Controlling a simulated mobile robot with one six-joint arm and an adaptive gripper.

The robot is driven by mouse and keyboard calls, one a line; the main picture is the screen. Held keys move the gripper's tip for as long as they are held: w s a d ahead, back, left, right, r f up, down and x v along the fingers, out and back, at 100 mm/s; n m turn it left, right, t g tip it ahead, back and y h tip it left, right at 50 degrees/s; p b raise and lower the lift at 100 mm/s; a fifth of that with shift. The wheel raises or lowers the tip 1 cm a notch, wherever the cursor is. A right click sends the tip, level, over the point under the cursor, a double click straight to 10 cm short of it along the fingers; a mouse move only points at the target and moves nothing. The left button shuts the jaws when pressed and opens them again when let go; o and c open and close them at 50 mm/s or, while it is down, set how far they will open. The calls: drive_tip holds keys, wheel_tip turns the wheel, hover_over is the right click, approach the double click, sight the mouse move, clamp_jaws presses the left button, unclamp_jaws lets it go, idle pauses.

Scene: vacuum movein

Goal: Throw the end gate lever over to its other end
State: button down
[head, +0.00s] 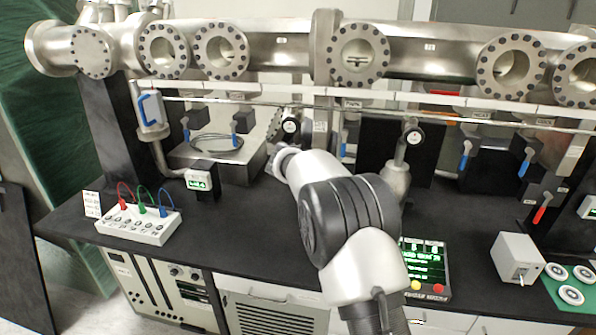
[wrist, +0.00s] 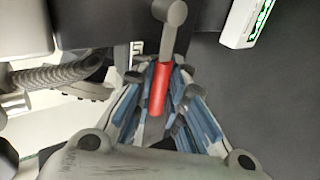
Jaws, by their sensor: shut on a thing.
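The lever with a red grip (wrist: 158,92) shows in the wrist view, its grey shaft running up to a round grey end at the top. My gripper (wrist: 166,74) reaches up from the bottom of that view. Its blue-padded fingers are closed on the two sides of the red grip. In the head view my arm covers the gripper and the held lever, so the lever's position along its travel cannot be read there.
A small green-lit display (head: 198,182) stands left of my arm and also shows in the wrist view (wrist: 250,20). A white box with coloured leads (head: 138,226) sits on the black bench. Another red lever (head: 543,207) and several blue ones hang at right. Flanged pipework runs above.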

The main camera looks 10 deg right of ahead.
drive_tip(key=c, duration=1.8)
unclamp_jaws()
drive_tip(key=shift+a+r, duration=0.15)
drive_tip(key=shift+r, duration=0.65)
drive_tip(key=shift+o, duration=0.7)
drive_tip(key=shift+s+f, duration=0.1)
drive_tip(key=shift+f, duration=0.05)
drive_tip(key=v, duration=1.2)
drive_tip(key=shift+s, duration=0.15)
drive_tip(key=s+d+r+m+g, duration=0.25)
drive_tip(key=s+d+m, duration=0.2)
drive_tip(key=s, duration=0.65)
drive_tip(key=s+d+r+m+g, duration=0.1)
drive_tip(key=s+d+r+m, duration=0.2)
drive_tip(key=s+d, duration=0.55)
drive_tip(key=s+a+f+m+g+y, duration=0.1)
drive_tip(key=s+f+m, duration=0.1)
drive_tip(key=s, duration=0.7)
drive_tip(key=s+a+f+m+y, duration=0.1)
drive_tip(key=s+a+f+m, duration=0.1)
drive_tip(key=s, duration=0.8)
drive_tip(key=s+a+f+m+g, duration=0.1)
drive_tip(key=s+f, duration=0.3)
drive_tip(key=s, duration=0.6)
drive_tip(key=shift+a+f+m+g+y, duration=0.2)
drive_tip(key=shift+a+m+g+y, duration=0.25)
drive_tip(key=shift+m, duration=0.2)
